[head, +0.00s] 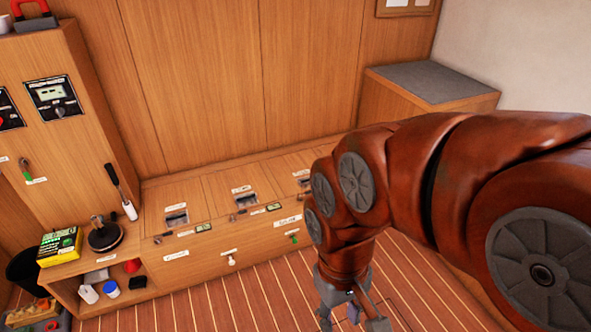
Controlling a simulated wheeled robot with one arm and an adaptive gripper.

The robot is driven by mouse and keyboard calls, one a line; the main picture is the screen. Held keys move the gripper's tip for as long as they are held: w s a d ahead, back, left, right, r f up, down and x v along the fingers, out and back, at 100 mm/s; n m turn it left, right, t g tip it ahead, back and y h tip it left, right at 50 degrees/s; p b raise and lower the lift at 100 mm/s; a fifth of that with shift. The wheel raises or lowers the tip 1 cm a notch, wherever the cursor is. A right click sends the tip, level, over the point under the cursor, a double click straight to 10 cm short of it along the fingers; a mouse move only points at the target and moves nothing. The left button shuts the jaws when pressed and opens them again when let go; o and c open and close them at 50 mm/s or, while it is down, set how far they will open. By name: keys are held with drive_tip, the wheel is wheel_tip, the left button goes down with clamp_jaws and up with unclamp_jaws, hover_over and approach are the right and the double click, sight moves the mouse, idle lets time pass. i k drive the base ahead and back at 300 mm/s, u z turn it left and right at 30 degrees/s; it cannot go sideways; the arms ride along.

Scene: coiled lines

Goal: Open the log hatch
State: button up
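A long wooden bench (210,185) runs along the back wall with several hatch lids in its top. The left hatch (170,196), middle hatch (233,184) and a right hatch (290,170) all lie closed. Each has a small label and a dark recessed pull. The labels are too small to read, so I cannot tell which is the log hatch. My arm covers the bench's right end. My gripper (350,318) hangs low, right of and in front of the bench, over the floor. Its fingers are spread apart, with nothing seen between them; the tips are near the frame's bottom edge.
A tall cabinet (60,130) with switches stands at left. Below it, a shelf holds a yellow-green box (60,246), a round black-based object (105,236) and small bottles. A grey-topped cabinet (430,82) stands at the back right. The striped floor (220,300) before the bench is clear.

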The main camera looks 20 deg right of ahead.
sight(291, 172)
drive_tip(key=z, duration=0.7)
drive_tip(key=i, duration=2)
drive_tip(key=u, duration=0.85)
